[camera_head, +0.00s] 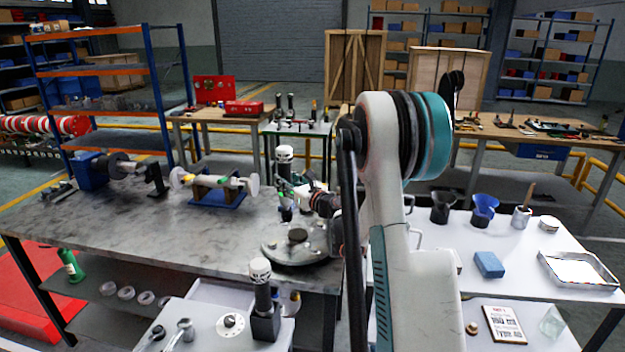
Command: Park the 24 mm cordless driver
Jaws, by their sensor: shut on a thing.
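My gripper (296,191) is at the middle of the picture, partly hidden behind my arm. It is shut on a cordless driver (284,161) with a white top and dark body, held roughly upright. The driver's lower end (286,213) is near the round grey flanged part (285,247) on the grey workbench; I cannot tell whether they touch. A similar white-topped driver (261,272) stands upright in a black block holder (265,325) on the small front table. No size marking is readable on either driver.
The grey workbench (110,220) also carries a shaft on a blue stand (215,196) and a blue machine (92,170). The right white table (520,262) holds cups, a blue block (489,264) and a metal tray (548,257). A round white dial (230,325) lies beside the black holder.

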